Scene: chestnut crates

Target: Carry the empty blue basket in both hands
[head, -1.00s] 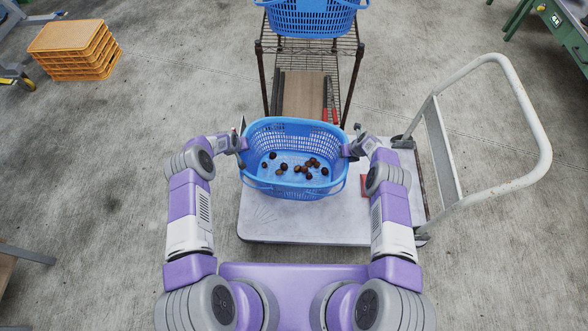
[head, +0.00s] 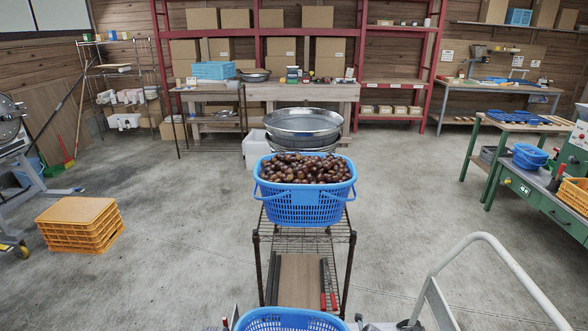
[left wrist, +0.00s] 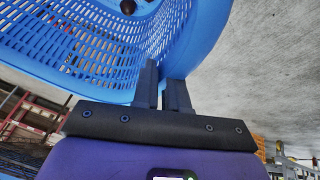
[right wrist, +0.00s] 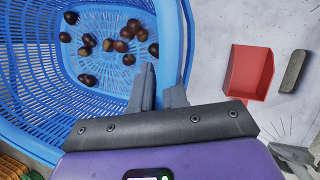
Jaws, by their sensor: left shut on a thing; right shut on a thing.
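The blue basket (head: 290,313) shows only its rim at the bottom edge of the head view. It is not empty: several loose chestnuts (right wrist: 108,45) lie on its floor in the right wrist view. My left gripper (left wrist: 162,88) is shut on the wall at one end of the basket (left wrist: 105,62). My right gripper (right wrist: 160,90) is shut on the rim at the other end of the basket (right wrist: 25,80). A second blue basket (head: 300,208), heaped with chestnuts, stands on a wire rack straight ahead.
The wire rack (head: 265,237) stands just beyond the held basket. A trolley handle (head: 500,250) rises at the right. A red scoop (right wrist: 250,72) lies on the pale surface beside the basket. Orange crates (head: 78,225) stand at the left. Open concrete floor lies on both sides.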

